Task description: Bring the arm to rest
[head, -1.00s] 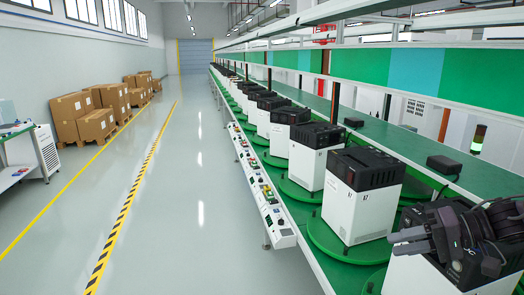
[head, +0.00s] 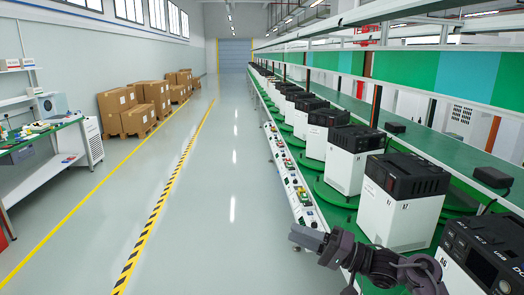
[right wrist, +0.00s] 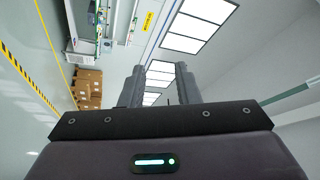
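My right arm (head: 385,268) comes in from the lower right, in front of the nearest white and black power unit (head: 480,258). My right gripper (head: 306,238) points left over the aisle-side edge of the line and holds nothing that I can see. In the right wrist view its two grey fingers (right wrist: 160,85) stand apart, with ceiling lights showing in the gap between them. My left gripper is not in view.
Several units with black tops stand on green turntables (head: 335,193) along the line at right. A control rail (head: 290,180) edges it. The aisle floor (head: 225,220) is clear. Cartons (head: 125,110) and a workbench (head: 45,140) stand at left.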

